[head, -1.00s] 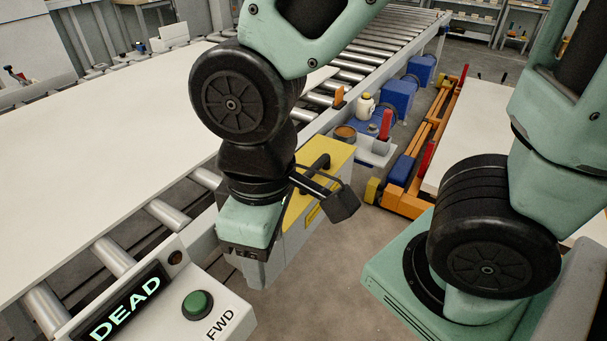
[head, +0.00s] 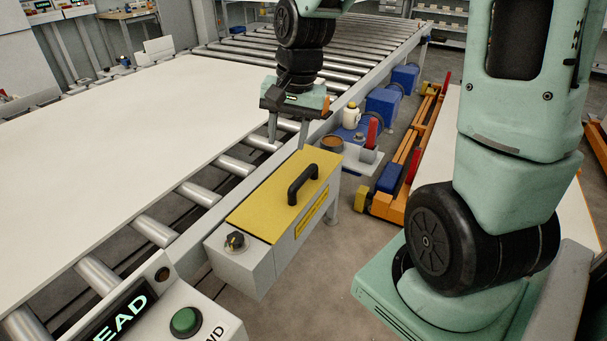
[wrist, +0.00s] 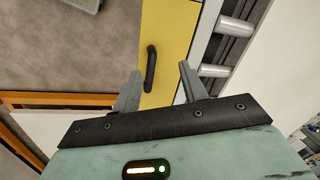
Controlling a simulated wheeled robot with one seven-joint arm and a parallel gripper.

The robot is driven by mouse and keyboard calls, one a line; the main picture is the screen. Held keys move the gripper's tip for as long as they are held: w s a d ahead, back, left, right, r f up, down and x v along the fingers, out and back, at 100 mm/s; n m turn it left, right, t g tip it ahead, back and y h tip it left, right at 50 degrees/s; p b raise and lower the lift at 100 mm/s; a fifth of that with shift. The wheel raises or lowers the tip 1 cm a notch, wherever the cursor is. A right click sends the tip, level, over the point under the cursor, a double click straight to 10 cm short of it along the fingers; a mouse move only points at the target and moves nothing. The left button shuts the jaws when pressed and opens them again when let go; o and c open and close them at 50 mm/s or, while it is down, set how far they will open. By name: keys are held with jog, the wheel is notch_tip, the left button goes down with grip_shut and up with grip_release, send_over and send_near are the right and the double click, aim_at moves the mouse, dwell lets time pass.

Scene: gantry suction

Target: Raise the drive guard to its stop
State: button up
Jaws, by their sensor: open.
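The drive guard (head: 262,205) is a yellow lid lying flat and closed on a grey box beside the roller conveyor, in the middle of the head view. A black bar handle (head: 303,184) stands on its top. The guard (wrist: 165,40) and handle (wrist: 151,67) also show in the wrist view, with the handle beyond the fingertips. My gripper (head: 288,142) is open and empty, pointing down above the far end of the guard, apart from the handle. The wrist view shows its two spread fingers (wrist: 158,78).
A black knob (head: 235,240) sits on the box's near end. A control panel with a green button (head: 186,321) is at the front. Conveyor rollers (head: 155,230) and a white sheet (head: 110,150) lie left.

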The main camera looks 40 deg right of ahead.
aim_at(303, 176)
jog(key=w+d+m, duration=0.1)
jog(key=d+m, duration=0.4)
jog(key=d, duration=0.4)
jog(key=w+f, duration=0.1)
jog(key=f, duration=0.4)
jog(key=w+f+b, duration=0.1)
jog(key=f, duration=0.5)
jog(key=w+a+f+b, duration=0.1)
jog(key=f, duration=0.5)
jog(key=shift+w, duration=0.1)
grip_shut()
